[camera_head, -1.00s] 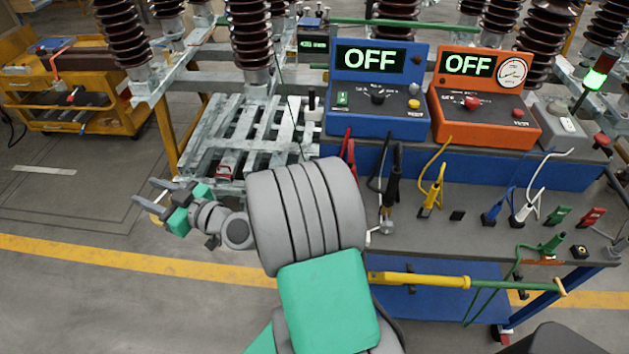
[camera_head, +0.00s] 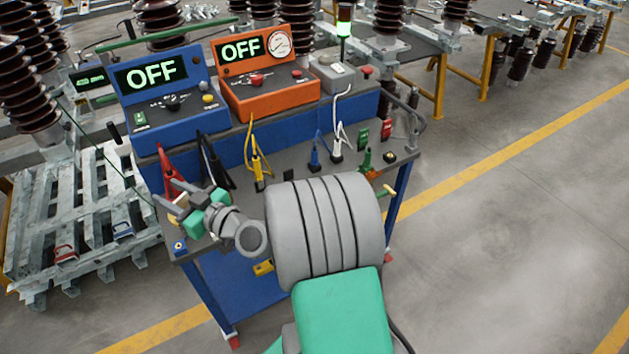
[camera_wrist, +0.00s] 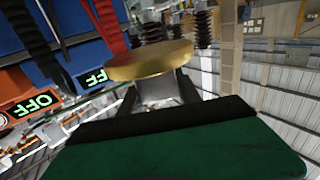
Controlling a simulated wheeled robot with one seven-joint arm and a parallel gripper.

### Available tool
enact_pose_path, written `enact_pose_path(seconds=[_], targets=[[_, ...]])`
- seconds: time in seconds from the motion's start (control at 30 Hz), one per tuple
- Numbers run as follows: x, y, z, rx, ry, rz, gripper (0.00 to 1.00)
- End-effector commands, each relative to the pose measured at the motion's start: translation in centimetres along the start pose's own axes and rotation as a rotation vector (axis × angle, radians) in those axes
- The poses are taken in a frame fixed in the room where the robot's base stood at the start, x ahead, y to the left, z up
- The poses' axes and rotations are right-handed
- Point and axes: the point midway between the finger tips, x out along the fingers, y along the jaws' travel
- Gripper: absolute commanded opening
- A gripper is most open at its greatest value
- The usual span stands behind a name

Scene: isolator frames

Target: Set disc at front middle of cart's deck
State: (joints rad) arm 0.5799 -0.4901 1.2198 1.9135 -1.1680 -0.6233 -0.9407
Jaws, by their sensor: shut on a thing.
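A round brass-coloured disc (camera_wrist: 150,61) is held in my gripper in the wrist view, its broad face tilted to that camera. In the head view my gripper (camera_head: 176,200) is over the left end of the cart's grey deck (camera_head: 290,160), close to the red clips. The disc is small and partly covered by the fingers there. I cannot tell its exact height above the deck. My forearm hides part of the deck's front edge, right of the middle.
A blue box (camera_head: 168,100) and an orange box (camera_head: 262,82), both reading OFF, stand on the raised back shelf. Red, black, yellow (camera_head: 259,170), blue and white clips stand along the deck.

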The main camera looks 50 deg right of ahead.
Motion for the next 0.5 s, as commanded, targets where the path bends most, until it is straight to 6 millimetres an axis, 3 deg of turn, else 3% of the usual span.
enact_pose_path(seconds=[0.03,0.2,0.4,0.5], targets=[[0.2,1.6,2.2,-0.004,0.005,0.036,0.0],[-0.2,9.4,5.6,-0.008,0.008,0.222,0.0],[-2.5,17.7,6.2,-0.009,0.01,0.451,0.0],[-3.5,19.9,5.7,-0.006,0.007,0.516,0.0]])
